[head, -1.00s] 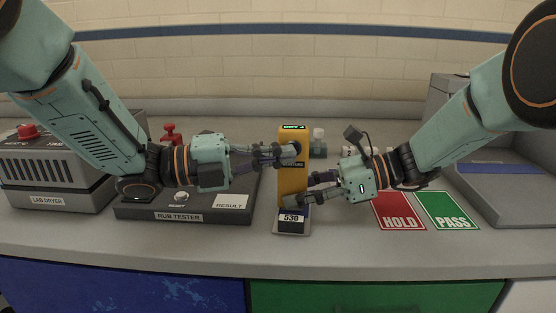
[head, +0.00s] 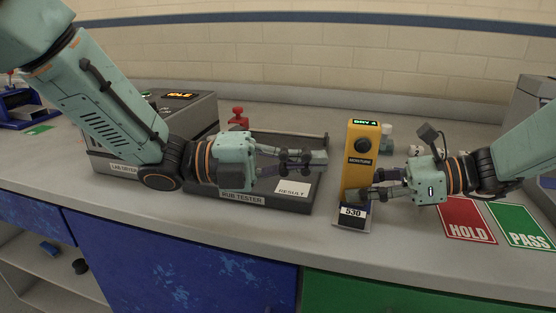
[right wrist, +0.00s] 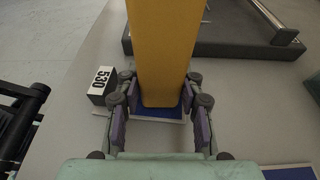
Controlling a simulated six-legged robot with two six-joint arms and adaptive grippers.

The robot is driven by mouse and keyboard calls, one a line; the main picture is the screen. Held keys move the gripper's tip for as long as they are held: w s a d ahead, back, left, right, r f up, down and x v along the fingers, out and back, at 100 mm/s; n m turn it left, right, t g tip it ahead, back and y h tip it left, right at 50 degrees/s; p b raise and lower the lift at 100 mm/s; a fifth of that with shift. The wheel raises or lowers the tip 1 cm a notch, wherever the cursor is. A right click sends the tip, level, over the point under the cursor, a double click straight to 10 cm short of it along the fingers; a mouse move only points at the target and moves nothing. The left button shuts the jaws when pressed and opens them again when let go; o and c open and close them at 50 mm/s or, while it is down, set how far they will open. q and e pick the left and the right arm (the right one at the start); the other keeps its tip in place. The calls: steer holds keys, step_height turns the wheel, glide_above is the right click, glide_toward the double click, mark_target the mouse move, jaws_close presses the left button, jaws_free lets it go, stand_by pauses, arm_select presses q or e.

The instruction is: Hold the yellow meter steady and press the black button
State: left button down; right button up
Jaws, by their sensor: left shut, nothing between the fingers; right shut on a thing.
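The yellow meter (head: 361,160) stands upright on the bench behind a tag reading 530 (head: 352,212). Its small screen glows green, and a round black button (head: 362,145) sits on its front above the word MOISTURE. My right gripper (head: 368,194) is shut on the meter's lower part from the right; the right wrist view shows its fingers (right wrist: 160,118) on both sides of the yellow body (right wrist: 165,50). My left gripper (head: 318,160) is shut and empty, left of the meter and apart from it, a little lower than the button.
The rub tester (head: 265,185) and lab dryer (head: 190,115) lie left under and behind my left arm. A red HOLD card (head: 466,222) and a green PASS card (head: 520,228) lie right of the meter. A small bottle (head: 386,138) stands behind it.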

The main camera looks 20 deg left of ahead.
steer(key=shift+r, duration=0.1)
arm_select(q)
steer(key=v, duration=0.4)
steer(key=shift+s+a, duration=0.1)
steer(key=shift+a, duration=0.05)
arm_select(e)
steer(key=o, duration=0.9)
steer(key=shift+o, duration=0.2)
steer(key=shift+d, duration=0.1)
